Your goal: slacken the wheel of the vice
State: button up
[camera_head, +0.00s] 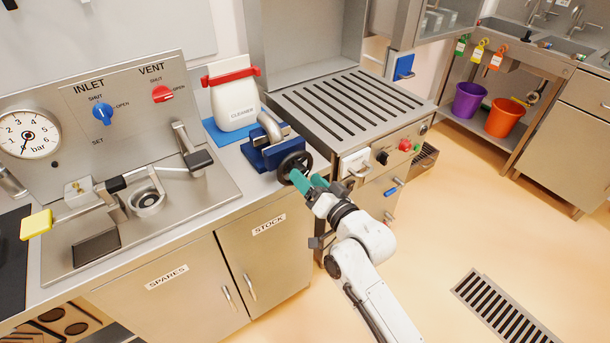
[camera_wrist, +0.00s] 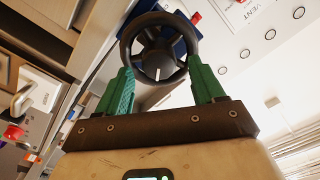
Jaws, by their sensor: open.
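The blue vice (camera_head: 262,155) stands on the counter's front edge, with a curved grey pipe piece in its jaws. Its black wheel (camera_head: 295,167) faces out over the counter front. In the wrist view the wheel (camera_wrist: 158,48) shows its round rim, spokes and a pale mark below the hub. My gripper (camera_head: 309,182) has green fingers and is at the wheel. In the wrist view the green fingers (camera_wrist: 160,85) are spread apart, one on each side of the wheel's lower rim. I cannot tell whether they touch the rim.
A white cleaner bottle (camera_head: 234,100) with a red clamp stands behind the vice on a blue mat. A slotted metal bench (camera_head: 345,105) with knobs and a white box (camera_head: 354,163) is close to the right. A panel with a gauge (camera_head: 28,135) is left. Open floor lies right.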

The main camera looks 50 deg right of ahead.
jog(key=shift+x, duration=0.95)
jog(key=c, duration=1.1)
